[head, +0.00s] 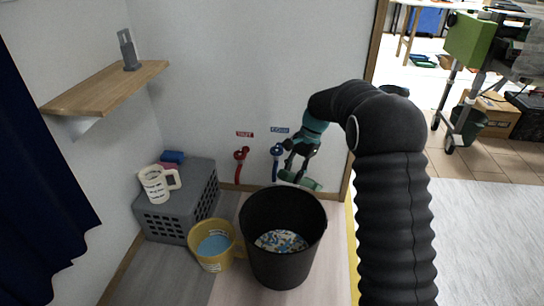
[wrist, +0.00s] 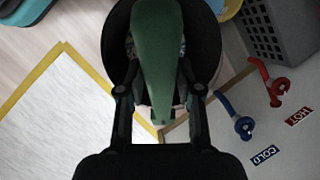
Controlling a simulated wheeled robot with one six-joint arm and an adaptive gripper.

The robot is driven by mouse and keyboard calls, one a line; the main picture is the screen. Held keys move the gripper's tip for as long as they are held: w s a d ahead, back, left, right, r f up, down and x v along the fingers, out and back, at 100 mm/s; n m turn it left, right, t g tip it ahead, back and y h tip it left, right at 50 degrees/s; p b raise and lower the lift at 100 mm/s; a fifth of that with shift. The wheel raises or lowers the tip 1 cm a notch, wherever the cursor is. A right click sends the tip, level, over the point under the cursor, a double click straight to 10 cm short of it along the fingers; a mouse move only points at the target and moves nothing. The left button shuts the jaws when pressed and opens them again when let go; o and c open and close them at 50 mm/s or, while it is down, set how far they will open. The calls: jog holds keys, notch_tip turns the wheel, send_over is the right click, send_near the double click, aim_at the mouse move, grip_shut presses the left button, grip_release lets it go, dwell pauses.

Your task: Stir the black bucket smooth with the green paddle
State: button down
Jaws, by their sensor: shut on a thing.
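The black bucket (head: 262,215) stands on the floor near the wall, with a lumpy white, blue and tan mix (head: 281,241) inside. My gripper (head: 302,160) is above the bucket's back right rim, in front of the wall. It is shut on the green paddle (head: 305,182), which also shows large in the wrist view (wrist: 158,50). In the wrist view the paddle lies between the fingers and reaches out over the black bucket (wrist: 206,40). In the head view the paddle is above the rim, clear of the mix. The paddle hides most of the bucket's inside in the wrist view.
A yellow bucket (head: 229,262) with blue liquid stands left of the black one. A grey crate (head: 178,221) bears a cream measuring jug (head: 154,186). Red (head: 239,166) and blue taps (head: 276,165) stick out of the wall behind. A wooden shelf (head: 100,90) juts out upper left.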

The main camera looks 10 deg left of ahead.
jog(key=s+a+r+m+g+y, duration=0.1)
jog(key=s+a+r+m+y, duration=0.25)
jog(key=a+r, duration=0.4)
jog(key=shift+s+a+f+y, duration=0.35)
jog(key=shift+s+a+f, duration=0.8)
jog(key=shift+s, duration=1.9)
jog(key=shift+s+a+f+y, duration=0.3)
jog(key=shift+s+a+f, duration=0.35)
jog(key=shift+s+a, duration=1.65)
jog(key=w+d+f+b, duration=0.2)
jog(key=w+f+b, duration=0.1)
jog(key=f, duration=0.7)
jog(key=w+d+f+b, duration=0.3)
jog(key=f+b, duration=0.3)
jog(key=f, duration=0.4)
jog(key=w+d+f+b, duration=0.3)
jog(key=f+b, duration=0.1)
jog(key=f, duration=0.6)
jog(key=shift+w+d+f+g+b, duration=0.2)
jog(key=shift+w+f+g+b, duration=0.1)
jog(key=shift+w+b, duration=0.1)
jog(key=shift+a+n, duration=0.1)
jog(key=shift+n, duration=0.15)
